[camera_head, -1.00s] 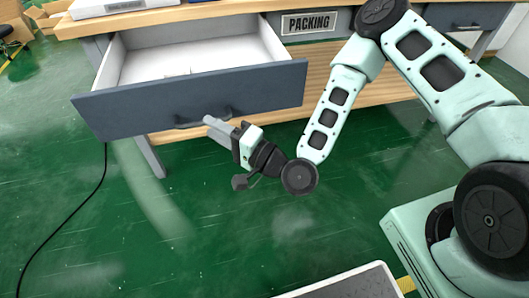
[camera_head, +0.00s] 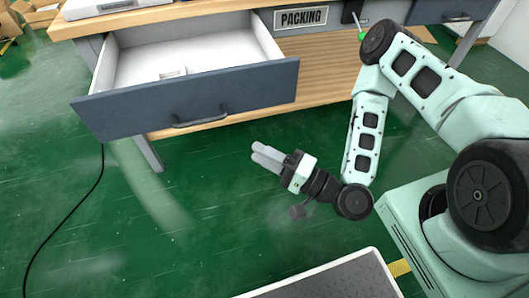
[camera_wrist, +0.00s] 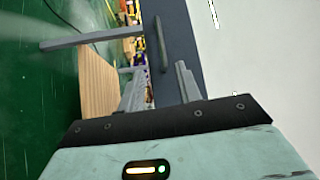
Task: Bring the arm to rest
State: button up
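My gripper (camera_head: 266,157) hangs over the green floor in front of the desk, below and to the right of the drawer handle (camera_head: 200,118), and apart from it. In the wrist view, its two fingers (camera_wrist: 160,88) stand apart with nothing held between them. My arm is bent, with the elbow up at the right. The grey-blue drawer (camera_head: 200,98) is pulled out and its white inside shows. A small pale item (camera_head: 172,73) lies inside it. The handle also shows in the wrist view (camera_wrist: 160,45), beyond the fingertips.
The wooden desk (camera_head: 345,78) with a PACKING sign (camera_head: 300,18) stands behind the drawer. A desk leg (camera_head: 148,153) and a black cable (camera_head: 101,185) are at the left. Open green floor (camera_head: 210,220) lies around my gripper.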

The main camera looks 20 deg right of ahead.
dwell(0.3)
jog(key=a+f+n+g+h, duration=0.2)
jog(key=a+f+n+g, duration=0.15)
jog(key=n+g, duration=0.75)
jog(key=s+d+r+n+g+h, duration=0.25)
jog(key=s+r+h, duration=0.3)
jog(key=r, duration=0.45)
jog(key=s+d+r+n+g+h, duration=0.1)
jog(key=s+d+r+n+h, duration=0.15)
jog(key=s+r+h, duration=0.5)
notch_tip(320, 180, up, 24)
jog(key=w+y+p, duration=0.1)
jog(key=y+p, duration=0.1)
jog(key=p, duration=2)
jog(key=shift+w+d+m, duration=0.3)
jog(key=shift+d, duration=0.1)
